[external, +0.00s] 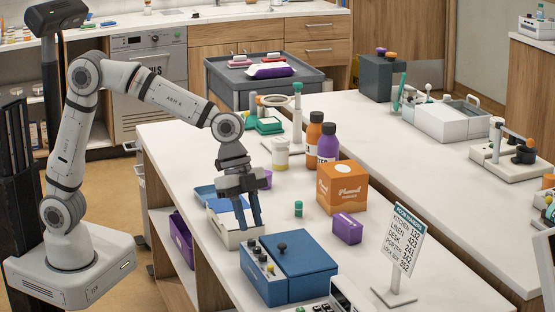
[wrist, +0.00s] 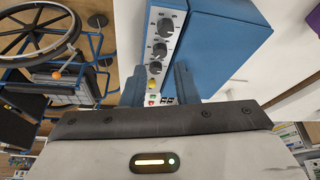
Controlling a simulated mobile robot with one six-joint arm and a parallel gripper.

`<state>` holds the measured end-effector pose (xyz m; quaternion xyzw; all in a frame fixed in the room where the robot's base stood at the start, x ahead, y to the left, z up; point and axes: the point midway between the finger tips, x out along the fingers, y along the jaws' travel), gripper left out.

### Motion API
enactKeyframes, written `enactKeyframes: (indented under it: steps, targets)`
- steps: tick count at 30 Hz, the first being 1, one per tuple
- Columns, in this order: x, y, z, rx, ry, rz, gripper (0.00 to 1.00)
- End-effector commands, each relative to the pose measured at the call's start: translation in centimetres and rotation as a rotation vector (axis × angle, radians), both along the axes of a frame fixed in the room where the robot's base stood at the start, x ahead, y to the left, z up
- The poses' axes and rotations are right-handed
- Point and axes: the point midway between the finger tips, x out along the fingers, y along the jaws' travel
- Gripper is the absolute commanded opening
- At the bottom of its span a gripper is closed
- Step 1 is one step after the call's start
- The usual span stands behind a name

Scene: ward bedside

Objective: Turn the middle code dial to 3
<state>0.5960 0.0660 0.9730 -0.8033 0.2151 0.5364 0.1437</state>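A blue box (external: 300,265) stands near the front of the white table, with a black knob on its lid. Its pale panel carries a row of dark dials. The middle code dial (wrist: 159,49) shows in the wrist view between the other two dials (wrist: 165,25) (wrist: 155,67); its setting is too small to read. My gripper (external: 249,226) is open and empty, fingers pointing down, above and behind the box in the external view. In the wrist view my gripper's fingers (wrist: 158,75) stand apart on either side of the panel's lower end, and I see no contact with a dial.
A code sign (external: 402,240) stands right of the box. An orange box (external: 341,188), a purple box (external: 348,228) and a small green cylinder (external: 298,209) stand behind it. A white-and-blue container (external: 236,236) is close beside my gripper. A keypad device (external: 350,296) is in front.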

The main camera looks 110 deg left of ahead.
Motion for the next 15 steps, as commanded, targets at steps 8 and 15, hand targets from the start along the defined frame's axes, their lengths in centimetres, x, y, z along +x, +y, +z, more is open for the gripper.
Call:
enactKeyframes:
  steps: [8, 15]
  targets:
    - [-0.9, 0.6, 2.5, 0.001, 0.000, 0.000, 0.27]
    - [-0.9, 0.6, 2.5, 0.000, 0.001, 0.000, 0.27]
